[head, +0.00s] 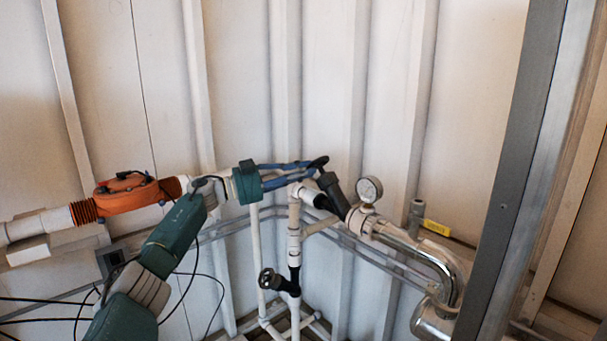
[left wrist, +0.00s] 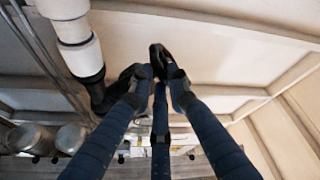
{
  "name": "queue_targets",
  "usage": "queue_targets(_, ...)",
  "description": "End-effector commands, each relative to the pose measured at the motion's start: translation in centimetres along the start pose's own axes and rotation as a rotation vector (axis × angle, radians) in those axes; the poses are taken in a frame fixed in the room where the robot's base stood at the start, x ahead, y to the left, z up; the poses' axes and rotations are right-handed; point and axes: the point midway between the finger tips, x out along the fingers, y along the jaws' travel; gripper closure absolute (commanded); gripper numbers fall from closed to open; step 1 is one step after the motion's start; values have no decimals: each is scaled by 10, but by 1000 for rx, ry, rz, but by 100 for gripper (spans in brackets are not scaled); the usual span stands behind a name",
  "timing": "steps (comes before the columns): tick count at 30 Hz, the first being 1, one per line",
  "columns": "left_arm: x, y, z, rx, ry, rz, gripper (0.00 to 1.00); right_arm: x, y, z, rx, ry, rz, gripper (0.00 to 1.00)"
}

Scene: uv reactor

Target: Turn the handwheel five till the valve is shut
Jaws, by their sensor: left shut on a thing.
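My left gripper (head: 315,166) reaches in from the left in the head view, its blue fingers closed at a black handwheel (head: 320,160). In the left wrist view, the fingers (left wrist: 160,75) come together on the black wheel (left wrist: 157,53), and its rim is mostly hidden by them. The wheel is beside a black valve body (head: 333,194) on the white pipework, which also shows in the left wrist view (left wrist: 112,92). No number is readable on the wheel. My right gripper is not in view.
A pressure gauge (head: 369,189) stands just right of the valve, above a shiny metal pipe (head: 425,252). A second black handwheel (head: 268,278) is lower on the white pipes. A grey metal post (head: 520,170) stands at right.

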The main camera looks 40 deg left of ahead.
Motion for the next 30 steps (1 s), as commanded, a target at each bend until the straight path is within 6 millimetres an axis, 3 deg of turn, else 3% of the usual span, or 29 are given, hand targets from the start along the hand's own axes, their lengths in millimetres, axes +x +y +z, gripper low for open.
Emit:
queue_targets(9, 0, 0, 1, 3, -2, 1, 100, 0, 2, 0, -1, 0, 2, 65)
queue_targets(10, 0, 0, 1, 3, -2, 1, 78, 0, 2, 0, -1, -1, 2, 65)
queue_targets(12, 0, 0, 1, 2, -3, 1, 64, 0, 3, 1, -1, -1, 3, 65)
queue_targets(23, -3, 0, 1, 0, -3, 1, 64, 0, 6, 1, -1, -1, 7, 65)
queue_targets(30, -32, 1, 2, 1, -7, 4, 64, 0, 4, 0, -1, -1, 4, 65)
